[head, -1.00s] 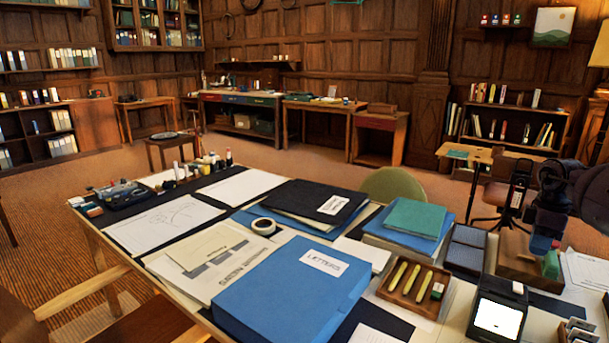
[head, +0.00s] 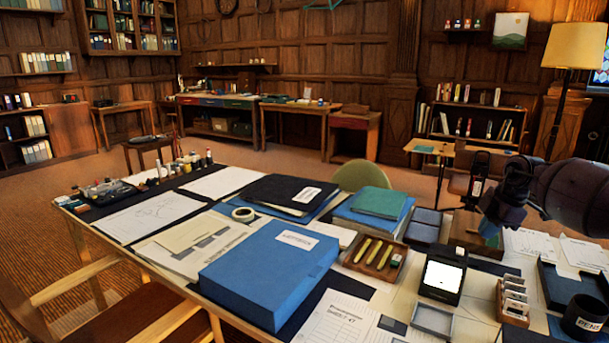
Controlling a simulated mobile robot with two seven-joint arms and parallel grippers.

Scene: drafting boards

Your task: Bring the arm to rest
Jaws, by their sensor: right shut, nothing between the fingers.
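My right arm (head: 575,195) comes in from the right edge, dark and smooth. Its gripper (head: 489,229) points down over the right part of the desk, at a wooden box (head: 466,236) behind the black device with a white screen. The fingers are closed with nothing held between them. A small green item (head: 495,241) shows right by the fingertips; I cannot tell whether they touch it. My left gripper is not in view.
The desk is crowded: a blue letters box (head: 270,275), a pen tray (head: 375,255), a screen device (head: 442,275), a stamp rack (head: 513,300) and a black pen cup (head: 584,318). A chair (head: 110,300) stands at left. Carpet is open behind the desk.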

